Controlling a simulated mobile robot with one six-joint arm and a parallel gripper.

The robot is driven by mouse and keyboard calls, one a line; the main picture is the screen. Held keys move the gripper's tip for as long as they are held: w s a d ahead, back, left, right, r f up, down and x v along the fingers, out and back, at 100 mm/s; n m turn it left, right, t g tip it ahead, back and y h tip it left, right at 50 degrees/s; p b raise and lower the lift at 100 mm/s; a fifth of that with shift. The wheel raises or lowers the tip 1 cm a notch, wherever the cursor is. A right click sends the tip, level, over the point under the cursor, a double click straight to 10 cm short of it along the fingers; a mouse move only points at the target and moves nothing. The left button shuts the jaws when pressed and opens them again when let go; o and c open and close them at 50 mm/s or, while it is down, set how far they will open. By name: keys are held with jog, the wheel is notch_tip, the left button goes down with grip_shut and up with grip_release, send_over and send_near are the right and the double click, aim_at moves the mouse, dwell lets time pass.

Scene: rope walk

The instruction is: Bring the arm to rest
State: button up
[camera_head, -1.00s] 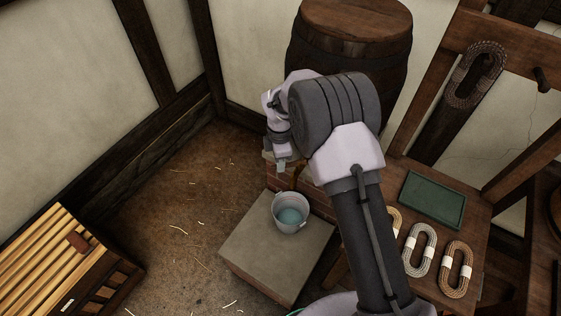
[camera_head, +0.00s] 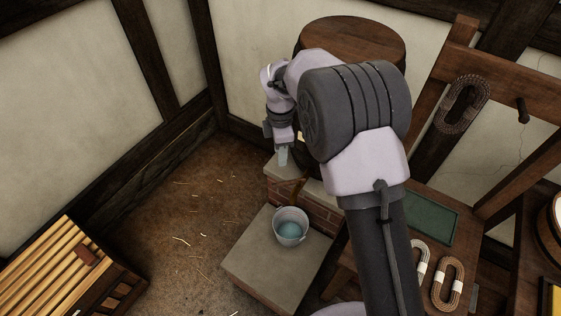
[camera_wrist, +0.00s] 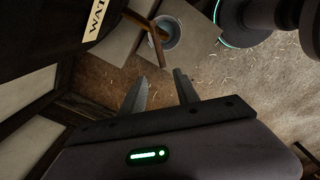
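My gripper (camera_head: 283,156) hangs downward in the head view, at the end of my bent arm, in front of the barrel and above the brick step. In the wrist view the two fingers of my gripper (camera_wrist: 160,88) stand apart with floor showing between them, and nothing is held. My upper arm covers much of the right middle of the head view.
A metal bucket (camera_head: 291,226) with bluish contents stands on a stone-topped block (camera_head: 262,262). A barrel (camera_head: 352,40) stands behind my arm. A bench with rope coils (camera_head: 448,283) and a green tray (camera_head: 428,218) is at right. A slatted crate (camera_head: 50,262) is at lower left.

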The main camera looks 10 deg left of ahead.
jog(key=shift+r, duration=1.2)
